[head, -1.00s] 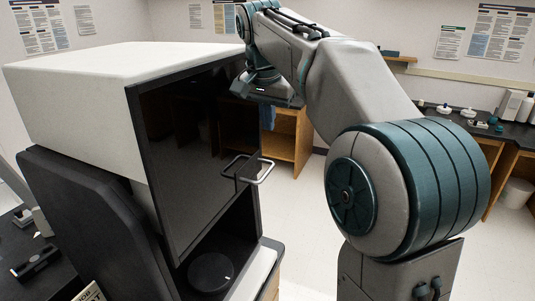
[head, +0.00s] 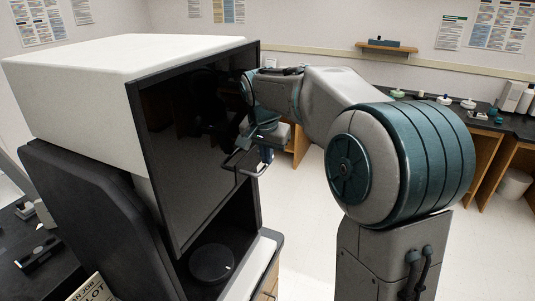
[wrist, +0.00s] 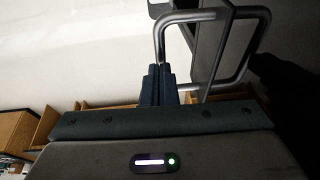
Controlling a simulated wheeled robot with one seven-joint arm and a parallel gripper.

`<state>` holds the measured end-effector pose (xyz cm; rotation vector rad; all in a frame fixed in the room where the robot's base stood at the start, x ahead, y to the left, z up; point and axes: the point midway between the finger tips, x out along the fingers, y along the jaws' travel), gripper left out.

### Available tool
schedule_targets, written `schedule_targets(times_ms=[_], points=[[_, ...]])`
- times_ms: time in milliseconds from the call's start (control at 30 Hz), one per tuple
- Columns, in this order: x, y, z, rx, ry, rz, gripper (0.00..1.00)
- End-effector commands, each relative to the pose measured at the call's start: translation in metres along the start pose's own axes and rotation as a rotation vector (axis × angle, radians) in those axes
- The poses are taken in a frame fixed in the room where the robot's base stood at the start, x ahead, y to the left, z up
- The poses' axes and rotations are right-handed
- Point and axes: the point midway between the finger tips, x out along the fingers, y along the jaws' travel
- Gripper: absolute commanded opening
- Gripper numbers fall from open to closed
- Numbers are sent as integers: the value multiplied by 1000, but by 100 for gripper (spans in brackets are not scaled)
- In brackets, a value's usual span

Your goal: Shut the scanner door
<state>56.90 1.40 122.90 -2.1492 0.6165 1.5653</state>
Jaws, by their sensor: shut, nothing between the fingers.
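The scanner (head: 95,75) is a large white and black cabinet at left in the head view. Its glossy dark door (head: 185,150) covers the upper front; below its lower edge the chamber is open, showing a round black turntable (head: 211,262). A grey loop handle (head: 240,170) sticks out from the door's lower part. The handle is close up in the wrist view (wrist: 240,77). My gripper (head: 266,156) is at the outer end of the handle, fingers pointing down. In the wrist view my gripper (wrist: 158,85) is shut and empty, beside the handle's bar; I cannot tell whether it touches.
A black bench (head: 40,255) with small items stands at lower left. A dark counter (head: 490,118) with wood cabinets runs along the back right. A wall shelf (head: 390,46) hangs at the back. The white floor between is clear.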

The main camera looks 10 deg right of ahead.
Motion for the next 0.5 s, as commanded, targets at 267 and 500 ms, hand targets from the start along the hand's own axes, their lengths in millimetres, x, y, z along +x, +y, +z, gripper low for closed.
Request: schedule_targets(times_ms=[267,500], points=[[2,0,1,-1,0,0,0],[28,2,9,-3,-3,2,0]])
